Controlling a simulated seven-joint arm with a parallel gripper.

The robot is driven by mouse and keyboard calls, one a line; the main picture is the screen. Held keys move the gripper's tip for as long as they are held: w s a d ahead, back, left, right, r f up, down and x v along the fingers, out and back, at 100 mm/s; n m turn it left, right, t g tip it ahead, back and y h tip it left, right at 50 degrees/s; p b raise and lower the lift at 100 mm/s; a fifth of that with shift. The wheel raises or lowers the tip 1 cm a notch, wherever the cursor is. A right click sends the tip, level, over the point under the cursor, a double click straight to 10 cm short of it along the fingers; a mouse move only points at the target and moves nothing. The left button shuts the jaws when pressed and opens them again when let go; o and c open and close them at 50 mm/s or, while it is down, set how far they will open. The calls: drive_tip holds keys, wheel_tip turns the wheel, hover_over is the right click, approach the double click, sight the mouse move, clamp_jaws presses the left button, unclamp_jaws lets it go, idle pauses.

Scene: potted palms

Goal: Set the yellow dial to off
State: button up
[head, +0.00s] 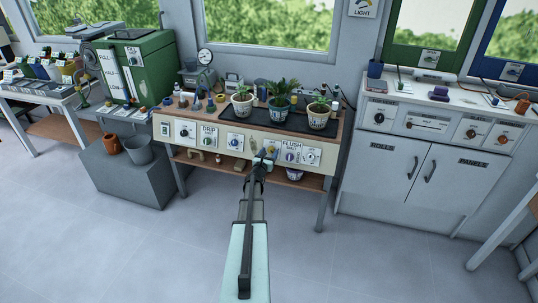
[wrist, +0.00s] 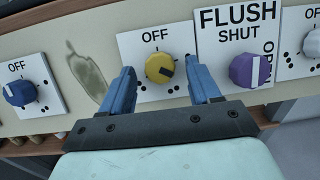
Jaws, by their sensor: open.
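The yellow dial (wrist: 160,68) sits on a white plate (wrist: 150,94) with OFF printed above it and black dots around its lower side. A dark mark on the dial lies right of its centre and slightly low, away from OFF. My gripper (wrist: 161,76) is open, with one blue finger on each side of the dial. Gaps show between the fingers and the dial, and nothing is held. In the head view my gripper (head: 262,157) is at the front panel of the plant bench, and I cannot make out the dial clearly there.
A purple dial (wrist: 244,70) under FLUSH and SHUT is close to the right finger. A blue dial (wrist: 19,93) marked OFF is further left. Potted palms (head: 280,98) stand on a black tray (head: 232,115) above the panel.

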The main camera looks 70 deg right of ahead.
drive_tip(key=c, duration=1)
drive_tip(key=shift+c, duration=0.2)
drive_tip(key=shift+n, duration=0.3)
drive_tip(key=n, duration=0.2)
drive_tip(key=n+t, duration=0.1)
drive_tip(key=n, duration=0.1)
drive_tip(key=n+t, duration=0.1)
drive_tip(key=shift+s+n, duration=0.3)
drive_tip(key=shift+n, duration=0.1)
drive_tip(key=n+t, duration=0.1)
drive_tip(key=n, duration=0.1)
drive_tip(key=n+t+y, duration=0.1)
drive_tip(key=n, duration=0.2)
drive_tip(key=shift+s+r+n, duration=0.15)
drive_tip(key=shift+s+n, duration=0.05)
drive_tip(key=shift+n, duration=0.1)
drive_tip(key=n+y, duration=0.1)
drive_tip(key=n, duration=0.1)
drive_tip(key=n+t, duration=0.1)
drive_tip(key=n, duration=0.2)
drive_tip(key=shift+s+d+r+t+y, duration=0.1)
drive_tip(key=shift+r+t+y, duration=0.05)
drive_tip(key=shift+t+y, duration=0.2)
drive_tip(key=shift+r+n+y, duration=0.15)
drive_tip(key=shift+n+y, duration=0.5)
drive_tip(key=shift+n, duration=1.05)
drive_tip(key=shift+n+y, duration=0.3)
drive_tip(key=shift+n, duration=0.4)
